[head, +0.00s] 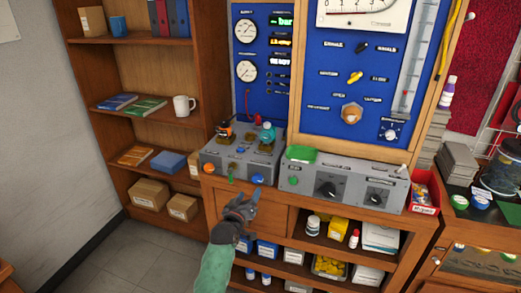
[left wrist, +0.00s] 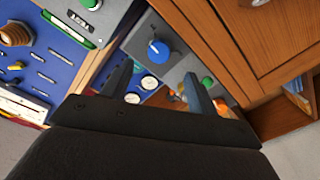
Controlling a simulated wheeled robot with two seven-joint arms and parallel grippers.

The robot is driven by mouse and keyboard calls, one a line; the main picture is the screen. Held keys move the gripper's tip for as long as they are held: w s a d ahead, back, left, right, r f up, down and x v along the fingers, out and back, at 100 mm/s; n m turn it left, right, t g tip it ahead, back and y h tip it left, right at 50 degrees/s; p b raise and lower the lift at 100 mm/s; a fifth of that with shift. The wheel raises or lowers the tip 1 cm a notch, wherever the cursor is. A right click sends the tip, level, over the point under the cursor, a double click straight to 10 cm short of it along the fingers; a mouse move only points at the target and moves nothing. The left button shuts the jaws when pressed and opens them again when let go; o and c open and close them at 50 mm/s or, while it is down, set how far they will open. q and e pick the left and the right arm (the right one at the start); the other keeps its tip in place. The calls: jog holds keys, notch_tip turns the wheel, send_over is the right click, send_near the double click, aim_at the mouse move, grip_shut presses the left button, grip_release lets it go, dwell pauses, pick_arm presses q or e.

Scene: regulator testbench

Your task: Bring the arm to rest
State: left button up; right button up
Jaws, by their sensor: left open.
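My left gripper (head: 249,200) shows in the head view in front of the left grey control box (head: 210,166), at the bench's front edge. Its green-sleeved arm comes up from the bottom of the picture. In the left wrist view the two fingers of my left gripper (left wrist: 158,88) stand apart, with nothing between them. A blue knob (left wrist: 158,50) on the grey box shows beyond the fingertips and appears apart from them. It also shows in the head view as a blue knob (head: 257,179) just above the gripper. My right gripper is in neither view.
The right grey box (head: 345,185) stands on the wooden bench beneath a blue panel (head: 350,75) with a dial and knobs. Shelves (head: 320,243) with bottles and boxes lie below. A tall bookshelf (head: 150,60) stands at left. The floor (head: 130,255) at lower left is clear.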

pick_arm(q)
jog(key=s+a+f+m+g+y, duration=0.1)
jog(key=s+a+f+m+g, duration=0.1)
jog(key=s+f+g, duration=0.5)
jog(key=s+a+f+m+g+y, duration=0.1)
jog(key=s+f+m+g+y, duration=0.15)
jog(key=s+f, duration=0.9)
jog(key=s+a+f+g, duration=0.1)
jog(key=s+f+g, duration=0.1)
jog(key=s+f, duration=0.4)
jog(key=s+a+f+g, duration=0.1)
jog(key=s+f, duration=0.6)
jog(key=s, duration=0.7)
jog(key=s+a+f+g, duration=0.1)
jog(key=s+f+g, duration=0.2)
jog(key=s+f, duration=0.4)
jog(key=s, duration=0.3)
jog(key=shift+s+a+f, duration=0.2)
jog(key=shift+s+f, duration=0.05)
jog(key=shift+s, duration=0.05)
jog(key=shift+m+g, duration=0.25)
